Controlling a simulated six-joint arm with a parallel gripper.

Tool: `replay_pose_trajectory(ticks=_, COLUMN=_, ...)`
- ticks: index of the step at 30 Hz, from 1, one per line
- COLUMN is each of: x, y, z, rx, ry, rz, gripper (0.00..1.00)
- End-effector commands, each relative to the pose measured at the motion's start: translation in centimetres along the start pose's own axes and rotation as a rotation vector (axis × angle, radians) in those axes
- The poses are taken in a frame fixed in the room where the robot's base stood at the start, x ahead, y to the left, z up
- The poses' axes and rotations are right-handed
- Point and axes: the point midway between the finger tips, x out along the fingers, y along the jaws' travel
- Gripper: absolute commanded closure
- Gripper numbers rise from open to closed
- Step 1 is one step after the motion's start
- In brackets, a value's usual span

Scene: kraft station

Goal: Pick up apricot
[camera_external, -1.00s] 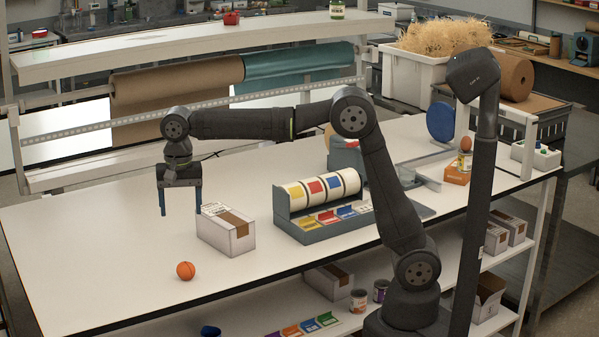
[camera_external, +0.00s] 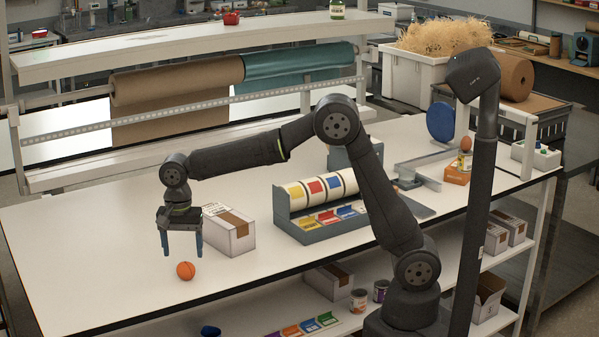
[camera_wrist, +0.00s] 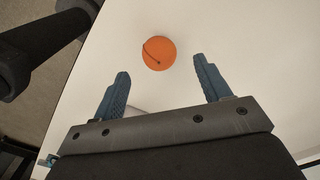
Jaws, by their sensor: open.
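The apricot, a round orange fruit (camera_external: 185,270), sits on the white table near its front edge. It also shows in the wrist view (camera_wrist: 159,54), with a dark curved line on its skin, ahead of the fingertips and roughly between them. My gripper (camera_external: 183,253) is open and empty, its two blue fingers pointing down. In the external view it is just above and behind the apricot. In the wrist view the open fingers (camera_wrist: 160,66) are apart, and neither appears to touch the fruit.
A white and brown box (camera_external: 229,231) stands close to the right of my gripper. A grey rack with tape rolls (camera_external: 320,208) is further right. The table (camera_external: 80,240) is clear to the left. The front edge lies close to the apricot.

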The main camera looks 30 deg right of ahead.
Motion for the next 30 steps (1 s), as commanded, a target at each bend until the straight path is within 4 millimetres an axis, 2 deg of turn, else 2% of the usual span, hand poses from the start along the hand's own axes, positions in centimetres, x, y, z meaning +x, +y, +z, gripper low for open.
replay_pose_trajectory(ticks=4, x=1.2, y=0.1, z=-0.1, rx=0.000, ry=0.000, rz=0.003, gripper=0.30)
replay_pose_trajectory(ticks=12, x=5.0, y=0.3, z=-0.3, rx=-0.001, ry=0.000, rz=0.003, gripper=0.30)
replay_pose_trajectory(ticks=21, x=5.3, y=0.2, z=-0.3, rx=-0.001, ry=0.000, rz=-0.001, gripper=0.30)
replay_pose_trajectory(ticks=28, x=5.3, y=0.2, z=-0.3, rx=-0.001, ry=0.000, rz=-0.001, gripper=0.75)
replay_pose_trajectory(ticks=30, x=5.3, y=0.2, z=-0.3, rx=-0.001, ry=0.000, rz=-0.001, gripper=0.79)
